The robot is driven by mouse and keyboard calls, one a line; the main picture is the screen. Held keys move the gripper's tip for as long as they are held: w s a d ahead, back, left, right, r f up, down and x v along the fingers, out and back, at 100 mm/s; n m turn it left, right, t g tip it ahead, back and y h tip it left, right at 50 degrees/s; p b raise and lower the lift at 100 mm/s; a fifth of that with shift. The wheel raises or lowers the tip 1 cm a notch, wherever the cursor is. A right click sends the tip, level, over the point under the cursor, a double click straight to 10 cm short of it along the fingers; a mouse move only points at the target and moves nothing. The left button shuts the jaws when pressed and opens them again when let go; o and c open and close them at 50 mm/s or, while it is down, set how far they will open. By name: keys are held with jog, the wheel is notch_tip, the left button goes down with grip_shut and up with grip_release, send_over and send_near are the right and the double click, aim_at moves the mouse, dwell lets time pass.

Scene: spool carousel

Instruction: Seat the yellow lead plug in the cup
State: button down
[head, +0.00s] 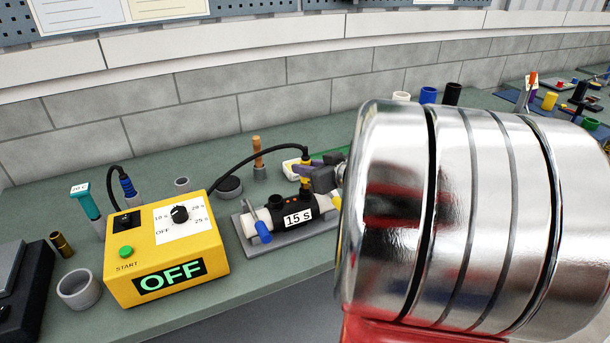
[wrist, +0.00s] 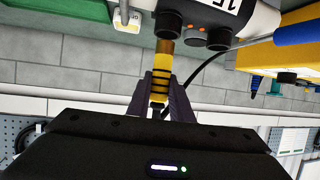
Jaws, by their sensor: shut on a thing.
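The yellow lead plug (head: 306,179) is upright between my gripper's (head: 312,168) fingers, its black lead arching left to the yellow control box (head: 165,255). In the wrist view the plug (wrist: 160,82) has black bands and a brass-coloured end, and my gripper (wrist: 162,90) is shut on it. That end lines up with a black cup (wrist: 168,24) on the "15 s" black fitting (head: 297,215) and appears to meet its mouth; how deep it reaches cannot be told. A second black cup (wrist: 218,39) beside it is empty of any plug.
The fitting joins a white pipe on a grey base with a blue-handled clamp (head: 262,232). The box display reads OFF. A grey ring (head: 78,289) and a black round part (head: 228,187) are nearby.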

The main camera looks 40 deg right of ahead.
aim_at(306, 187)
jog(key=shift+s+f, duration=0.15)
jog(key=shift+f, duration=1.55)
jog(key=c, duration=1.8)
grip_release()
jog(key=shift+c, duration=0.2)
jog(key=shift+o, duration=1.3)
jog(key=shift+r, duration=0.15)
jog(key=shift+r, duration=0.1)
jog(key=shift+r, duration=0.1)
jog(key=v, duration=1.1)
jog(key=shift+s, duration=0.35)
jog(key=shift+o, duration=0.3)
jog(key=shift+r, duration=0.1)
